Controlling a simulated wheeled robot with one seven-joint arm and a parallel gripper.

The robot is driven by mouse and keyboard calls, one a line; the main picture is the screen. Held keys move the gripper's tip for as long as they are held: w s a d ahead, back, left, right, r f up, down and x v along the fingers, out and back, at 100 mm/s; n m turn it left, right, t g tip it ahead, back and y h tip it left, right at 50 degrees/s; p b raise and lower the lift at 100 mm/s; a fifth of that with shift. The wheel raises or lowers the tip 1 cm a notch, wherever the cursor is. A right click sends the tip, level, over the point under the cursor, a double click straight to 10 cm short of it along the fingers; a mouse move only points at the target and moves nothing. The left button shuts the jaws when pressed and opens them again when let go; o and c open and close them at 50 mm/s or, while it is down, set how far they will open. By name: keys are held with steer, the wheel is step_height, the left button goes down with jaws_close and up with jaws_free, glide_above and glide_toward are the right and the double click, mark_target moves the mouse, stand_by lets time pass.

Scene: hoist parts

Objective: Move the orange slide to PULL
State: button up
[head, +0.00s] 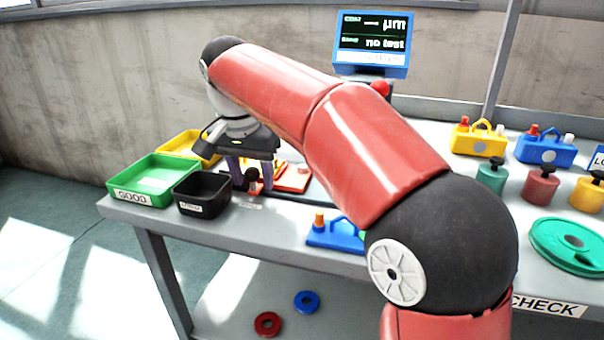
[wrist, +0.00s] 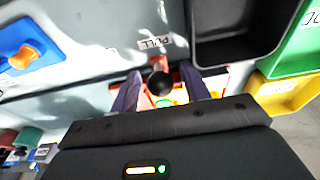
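The orange slide (head: 293,179) is on the bench in the head view, partly hidden behind my arm and gripper. A black ball knob (head: 252,174) stands at its near end. In the wrist view the knob (wrist: 160,83) sits between my two fingers, with orange parts (wrist: 148,100) showing below it. My gripper (head: 253,180) points down at the knob; in the wrist view the fingers (wrist: 160,84) are apart, with a gap on each side of the knob. The PULL label (wrist: 155,42) lies on the bench just beyond the knob.
A black bin (head: 203,194), a green GOOD bin (head: 150,180) and a yellow bin (head: 190,147) stand left of my gripper. A blue block with an orange knob (head: 335,234) sits at the front edge. A blue display (head: 373,45) stands behind.

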stand_by(0.3)
steer(key=v, duration=0.3)
steer(key=w+v, duration=0.1)
steer(key=v, duration=0.4)
steer(key=shift+w+d+r, duration=0.2)
steer(key=shift+d+r, duration=0.1)
steer(key=shift+r, duration=0.3)
